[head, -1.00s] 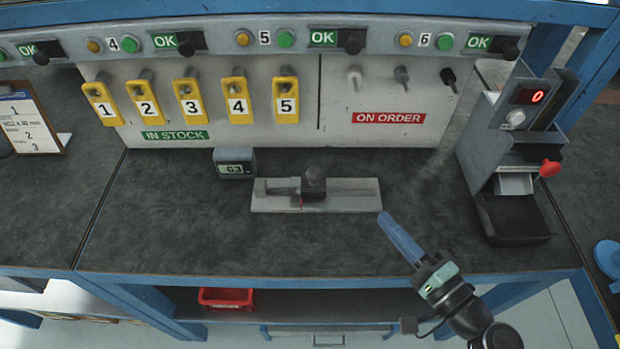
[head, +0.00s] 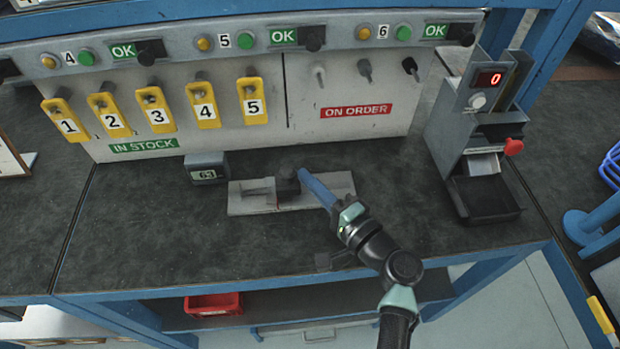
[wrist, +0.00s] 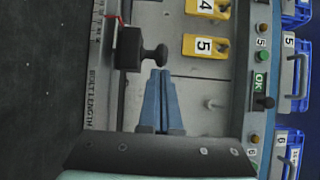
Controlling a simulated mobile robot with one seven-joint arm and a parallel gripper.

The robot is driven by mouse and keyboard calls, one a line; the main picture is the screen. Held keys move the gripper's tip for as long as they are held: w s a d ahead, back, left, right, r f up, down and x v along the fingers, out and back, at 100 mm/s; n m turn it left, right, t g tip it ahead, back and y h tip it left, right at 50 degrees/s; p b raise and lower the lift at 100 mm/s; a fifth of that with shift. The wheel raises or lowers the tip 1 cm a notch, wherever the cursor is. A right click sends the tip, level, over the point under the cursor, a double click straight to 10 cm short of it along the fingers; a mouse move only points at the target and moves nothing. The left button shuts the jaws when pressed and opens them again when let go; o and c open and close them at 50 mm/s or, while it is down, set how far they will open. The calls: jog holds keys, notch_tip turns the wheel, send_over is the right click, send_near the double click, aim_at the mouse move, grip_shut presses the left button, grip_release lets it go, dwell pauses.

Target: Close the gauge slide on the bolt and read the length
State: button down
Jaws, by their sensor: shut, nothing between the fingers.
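The bolt-length gauge (head: 330,190) is a pale plate on the dark bench; its "BOLT LENGTH" scale shows in the wrist view (wrist: 97,70). Its dark slide block with a knob (head: 287,180) is mid-plate, and the knob also shows in the wrist view (wrist: 155,56). A red mark shows beside the block. A grey part left of the slide may be the bolt, but I cannot tell. My gripper (head: 303,174) has its blue fingers shut and empty, tips at the knob's right side; contact is unclear. The small display (head: 207,174) seems to read 63.
Yellow numbered tags (head: 157,118) hang on the panel behind. A dispenser (head: 475,130) with a red knob, a display of 0 and a black tray stands at the right. A red bin (head: 212,304) is below. The bench front left is clear.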

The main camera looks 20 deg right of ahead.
jog(key=shift+w+a+f+b, duration=0.1)
jog(key=shift+w+a+b, duration=0.15)
jog(key=shift+a, duration=0.35)
dwell(0.3)
